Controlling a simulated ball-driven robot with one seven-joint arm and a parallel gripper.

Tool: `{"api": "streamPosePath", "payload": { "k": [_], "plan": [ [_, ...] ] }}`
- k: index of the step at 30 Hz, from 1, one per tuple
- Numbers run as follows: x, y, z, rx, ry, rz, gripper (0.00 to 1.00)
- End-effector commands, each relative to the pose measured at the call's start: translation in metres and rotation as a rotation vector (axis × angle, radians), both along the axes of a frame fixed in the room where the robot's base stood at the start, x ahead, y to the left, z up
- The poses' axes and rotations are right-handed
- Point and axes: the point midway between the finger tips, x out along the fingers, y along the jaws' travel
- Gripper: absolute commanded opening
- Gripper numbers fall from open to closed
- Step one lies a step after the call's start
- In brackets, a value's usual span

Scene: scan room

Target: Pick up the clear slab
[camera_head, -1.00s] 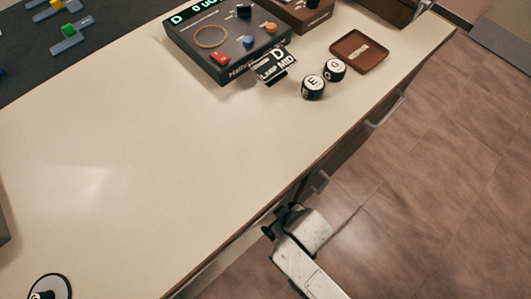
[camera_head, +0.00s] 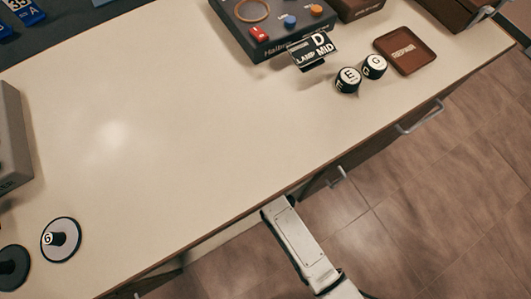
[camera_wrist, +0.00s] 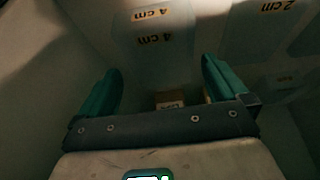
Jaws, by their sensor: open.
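In the wrist view, a pale bluish see-through slab (camera_wrist: 180,27) with "4 cm" tags lies dimly lit beyond the fingertips. A second see-through slab (camera_wrist: 252,28) with a "2 cm" tag is to its right. The frames do not show which one is the clear slab. My gripper (camera_wrist: 160,66) has two green fingers spread apart with nothing held between them. It stands short of the slabs, and no contact shows. In the head view the slabs and my gripper are hidden; only part of my arm shows beside the table edge.
Pale walls flank my gripper in the wrist view, and a small brown labelled block (camera_wrist: 168,99) shows between the fingers. The cream table (camera_head: 190,130) holds a control box (camera_head: 275,25), black knobs (camera_head: 348,79), a brown tray (camera_head: 405,50) and discs (camera_head: 62,240). Its middle is clear.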

Motion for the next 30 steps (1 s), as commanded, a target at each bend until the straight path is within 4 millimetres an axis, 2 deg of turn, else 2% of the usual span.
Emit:
{"api": "streamPosePath", "payload": {
  "k": [2,6,10,21,30],
  "plan": [
    [0.008,0.005,0.000,0.001,-0.002,0.000,1.00],
    [0.013,0.009,-0.025,-0.002,0.002,0.001,1.00],
    [0.019,0.013,-0.040,-0.001,0.001,0.001,1.00],
    [0.022,0.015,-0.046,0.000,0.000,0.000,0.99],
    [0.022,0.015,-0.046,0.000,0.000,0.000,0.70]
  ]
}}
